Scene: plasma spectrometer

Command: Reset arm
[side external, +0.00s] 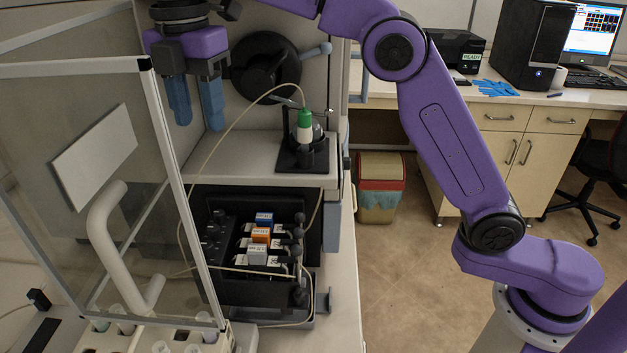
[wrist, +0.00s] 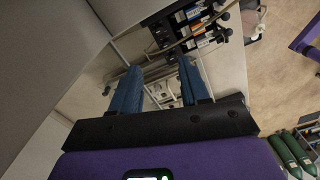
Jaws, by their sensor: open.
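My gripper (side external: 196,124) hangs at the upper left of the side view, with its two blue fingers pointing down and apart. Nothing is between them. It is in front of the instrument's upper panel, above the glass-sided enclosure and left of the bottle. In the wrist view my gripper (wrist: 159,66) also shows two separated, empty blue fingers. My purple arm reaches from its base at the lower right, up and across the top of the side view; part of it is cut off by the top edge.
A bottle with a green cap (side external: 305,118) stands in a black holder on the instrument's shelf (side external: 240,160), with a thin tube running from it. Below is a black pump unit (side external: 225,265). The framed clear door (side external: 70,69) stands left. A bin (side external: 380,190) is on the open floor.

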